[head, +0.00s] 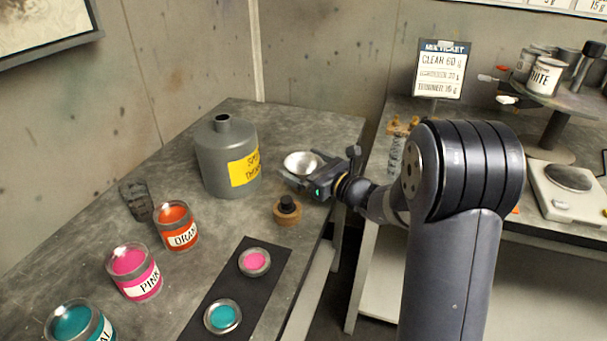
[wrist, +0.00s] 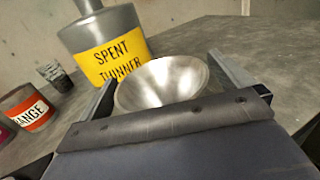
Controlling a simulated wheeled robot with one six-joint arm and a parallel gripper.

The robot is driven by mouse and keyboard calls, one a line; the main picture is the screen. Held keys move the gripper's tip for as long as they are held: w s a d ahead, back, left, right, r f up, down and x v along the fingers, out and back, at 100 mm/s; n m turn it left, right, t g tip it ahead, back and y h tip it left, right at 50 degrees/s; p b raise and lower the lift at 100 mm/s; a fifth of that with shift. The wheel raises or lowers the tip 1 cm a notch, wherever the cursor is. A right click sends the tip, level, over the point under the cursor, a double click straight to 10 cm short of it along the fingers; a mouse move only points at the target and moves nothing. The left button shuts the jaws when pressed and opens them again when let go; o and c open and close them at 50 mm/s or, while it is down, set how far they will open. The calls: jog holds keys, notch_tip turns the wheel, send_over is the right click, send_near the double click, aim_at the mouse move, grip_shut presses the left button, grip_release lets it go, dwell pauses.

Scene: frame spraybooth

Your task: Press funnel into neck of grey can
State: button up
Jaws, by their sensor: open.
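The grey can (head: 222,172) stands upright on the bench, with a yellow "SPENT THINNER" label and an open neck (head: 222,121) on top. The wrist view shows the funnel bowl (wrist: 163,82) between the two spread fingers. The funnel's spout and what supports it are hidden.
Orange (head: 176,227), pink (head: 134,270) and teal (head: 80,322) paint tins stand front left. A black mat (head: 237,290) holds two small paint cups. A brown stopper-like piece with a black top (head: 287,209) sits just below my gripper. A dark cup (head: 136,200) is left of the can.

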jog(key=shift+w+a, duration=0.4)
jog(key=c, duration=1)
jog(key=shift+o, duration=0.2)
